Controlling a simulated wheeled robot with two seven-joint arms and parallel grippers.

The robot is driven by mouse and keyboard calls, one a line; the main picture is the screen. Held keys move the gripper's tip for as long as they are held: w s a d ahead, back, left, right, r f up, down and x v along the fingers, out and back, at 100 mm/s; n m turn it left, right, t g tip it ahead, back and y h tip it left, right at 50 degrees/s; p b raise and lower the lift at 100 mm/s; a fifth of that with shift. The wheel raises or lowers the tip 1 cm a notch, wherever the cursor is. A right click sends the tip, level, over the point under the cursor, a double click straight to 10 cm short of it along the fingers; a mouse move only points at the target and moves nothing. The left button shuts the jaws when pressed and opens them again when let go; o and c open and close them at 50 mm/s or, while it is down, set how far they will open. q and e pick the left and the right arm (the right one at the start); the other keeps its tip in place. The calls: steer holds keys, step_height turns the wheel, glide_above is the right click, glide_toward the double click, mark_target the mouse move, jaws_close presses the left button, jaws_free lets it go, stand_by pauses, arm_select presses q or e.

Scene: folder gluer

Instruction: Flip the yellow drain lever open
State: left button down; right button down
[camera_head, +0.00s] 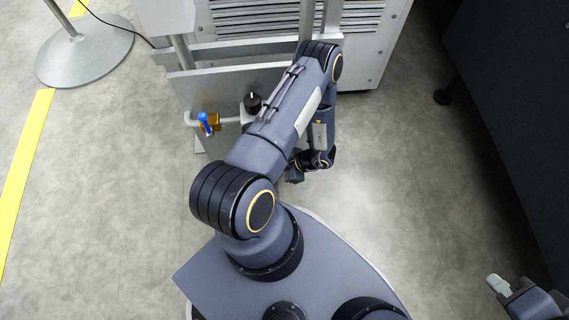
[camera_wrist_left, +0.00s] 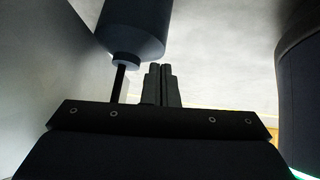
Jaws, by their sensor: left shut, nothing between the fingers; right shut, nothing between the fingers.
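The yellow drain lever (camera_head: 214,121) shows in the head view as a small orange-yellow piece beside a blue part (camera_head: 204,123) on a pale pipe, in front of the machine's grey panel. My left arm folds over to the right of it. My left gripper (camera_wrist_left: 160,69) shows in the left wrist view, its dark fingers shut and empty; in the head view it is mostly hidden by my arm. The lever is not recognizable in the wrist view. My right gripper (camera_head: 498,285) is shut and empty at the lower right of the head view, far from the lever.
A black knob (camera_head: 252,102) stands right of the lever, close to my left arm. The machine (camera_head: 370,50) fills the back. A round metal stand base (camera_head: 85,50) is at the upper left. In the wrist view, a blue-grey cylinder (camera_wrist_left: 131,30) with a thin dark rod is near the fingers.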

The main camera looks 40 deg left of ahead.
arm_select(q)
steer(key=shift+x, duration=0.75)
steer(key=shift+s, duration=0.2)
steer(key=shift+r, duration=0.1)
stand_by(1.3)
